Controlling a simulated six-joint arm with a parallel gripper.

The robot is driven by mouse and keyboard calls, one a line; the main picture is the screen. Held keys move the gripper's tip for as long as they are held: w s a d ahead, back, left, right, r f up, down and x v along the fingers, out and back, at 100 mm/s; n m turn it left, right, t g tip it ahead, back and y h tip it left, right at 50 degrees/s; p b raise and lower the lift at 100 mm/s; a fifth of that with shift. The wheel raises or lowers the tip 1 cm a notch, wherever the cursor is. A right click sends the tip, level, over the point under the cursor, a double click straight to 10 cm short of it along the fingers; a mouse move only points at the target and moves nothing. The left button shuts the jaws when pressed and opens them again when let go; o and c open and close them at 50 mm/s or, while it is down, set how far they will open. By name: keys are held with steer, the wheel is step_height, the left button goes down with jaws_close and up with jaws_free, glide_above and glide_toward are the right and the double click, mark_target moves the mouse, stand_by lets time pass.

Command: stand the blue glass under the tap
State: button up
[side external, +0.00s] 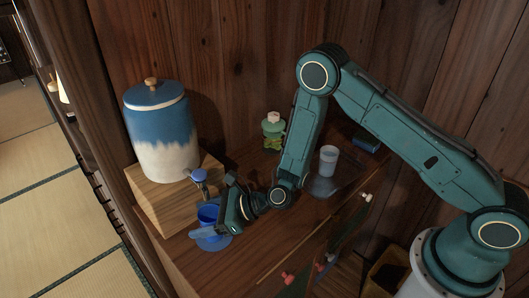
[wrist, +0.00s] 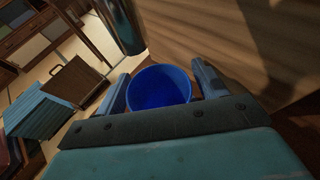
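The wrist view shows both fingers (wrist: 161,72) beside the rim. I cannot tell whether they touch the glass. The far side of the glass is partly hidden.
A blue and white lidded dispenser (side external: 163,135) stands on the wooden block (side external: 160,205). A green bottle (side external: 273,131) and a pale cup (side external: 328,160) on a dark tray (side external: 322,187) stand further right. A wooden wall closes the back.

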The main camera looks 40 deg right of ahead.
steer(key=shift+r, duration=0.1)
stand_by(0.3)
steer(key=shift+s+d+r, duration=0.1)
steer(key=v, duration=1.1)
steer(key=shift+s+d+r, duration=0.2)
steer(key=shift+s+d, duration=0.05)
steer(key=shift+r, duration=0.15)
stand_by(0.3)
steer(key=s+r+n+g, duration=0.5)
steer(key=r+n, duration=0.7)
steer(key=n, duration=0.6)
steer(key=s+d+r+n+h, duration=0.4)
steer(key=s+d+r, duration=0.2)
steer(key=s+d, duration=0.3)
steer(key=s+d+r+n+t+h, duration=0.1)
steer(key=s+d+r+n+h, duration=0.4)
steer(key=s+d, duration=0.3)
steer(key=shift+s+d+r+h, duration=0.3)
steer(key=shift+s+d+r, duration=0.15)
steer(key=shift+r, duration=0.1)
